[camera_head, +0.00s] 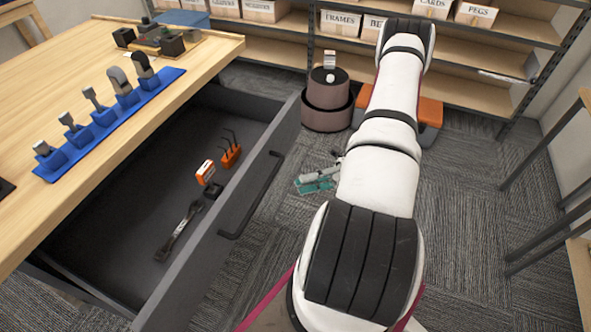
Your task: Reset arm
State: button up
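My white arm with black joint bands rises from the bottom centre to the top edge in the head view.
A grey drawer (225,235) stands pulled out under the wooden table (40,100), with an orange holder (231,156) and a dark tool (178,232) inside. A blue tool rack (108,122) is on the table. A teal item (318,184) lies near the arm; shelves (490,93) stand behind.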

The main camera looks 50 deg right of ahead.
jog(key=w+a+r+n+g+h+p, duration=0.15)
jog(key=a+r+n+g+h, duration=0.35)
jog(key=r+n, duration=0.6)
jog(key=a+r+n+g+h+p, duration=0.3)
jog(key=a+r+n+g, duration=0.35)
jog(key=r+n, duration=0.4)
jog(key=s+a+r+n+t+h+p, duration=0.2)
jog(key=s+a+r+n+t+h, duration=0.1)
jog(key=r+n, duration=0.6)
jog(key=s+a+r+n+t+h+p, duration=0.2)
jog(key=s+a+r+n+t+h, duration=0.2)
jog(key=r+n, duration=0.5)
jog(key=shift+s+a+r+h+p, duration=0.15)
jog(key=shift+s+a+h+p, duration=0.25)
jog(key=shift+s+a+h, duration=0.5)
jog(key=shift+d+h, duration=0.2)
jog(key=shift+h, duration=0.1)
